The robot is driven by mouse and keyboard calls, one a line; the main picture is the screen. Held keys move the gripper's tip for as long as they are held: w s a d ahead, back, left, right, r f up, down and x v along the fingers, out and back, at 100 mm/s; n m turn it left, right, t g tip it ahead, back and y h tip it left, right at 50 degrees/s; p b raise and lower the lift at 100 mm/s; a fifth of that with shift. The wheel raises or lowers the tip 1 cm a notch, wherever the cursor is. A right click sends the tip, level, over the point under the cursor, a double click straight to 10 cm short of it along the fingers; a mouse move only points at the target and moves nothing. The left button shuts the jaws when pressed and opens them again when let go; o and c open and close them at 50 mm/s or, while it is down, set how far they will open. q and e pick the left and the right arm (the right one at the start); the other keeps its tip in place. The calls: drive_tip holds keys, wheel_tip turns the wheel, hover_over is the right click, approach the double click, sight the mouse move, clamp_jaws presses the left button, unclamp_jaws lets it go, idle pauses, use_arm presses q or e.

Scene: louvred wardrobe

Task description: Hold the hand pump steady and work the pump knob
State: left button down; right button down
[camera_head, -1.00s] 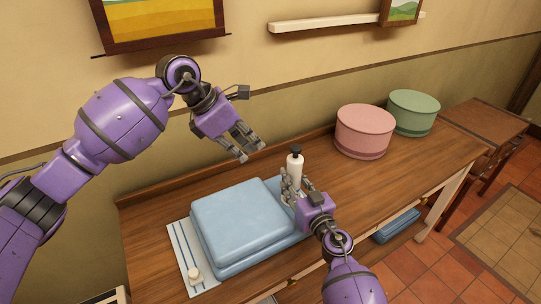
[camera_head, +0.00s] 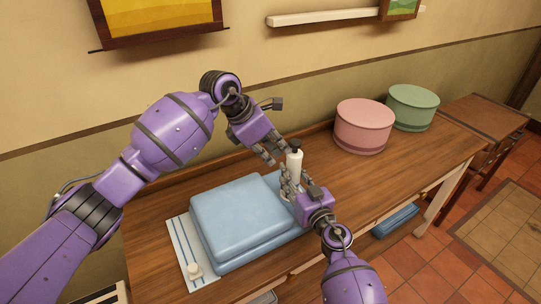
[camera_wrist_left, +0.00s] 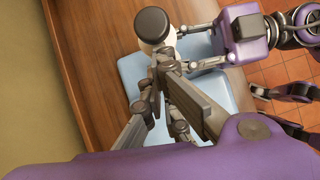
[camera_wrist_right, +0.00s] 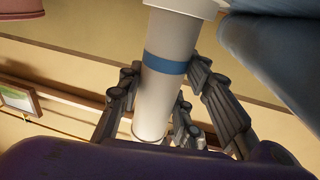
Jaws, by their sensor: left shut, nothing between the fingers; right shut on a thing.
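The hand pump (camera_head: 295,168) is a slim white cylinder with a black knob (camera_head: 294,147) on top, upright above the wooden top. My right gripper (camera_head: 287,184) is shut on the pump's body. In the right wrist view its fingers (camera_wrist_right: 165,84) lie on both sides of the pump's white body with a blue band (camera_wrist_right: 166,63). My left gripper (camera_head: 279,158) is shut and empty, just left of the pump near knob height. In the left wrist view the black knob (camera_wrist_left: 152,24) is just beyond the closed left fingertips (camera_wrist_left: 164,55), seemingly apart from them.
A pink round box (camera_head: 364,127) and a green one (camera_head: 411,108) stand right. The wood before them is clear.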

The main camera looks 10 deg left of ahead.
use_arm(q)
drive_tip(key=shift+r, duration=1.95)
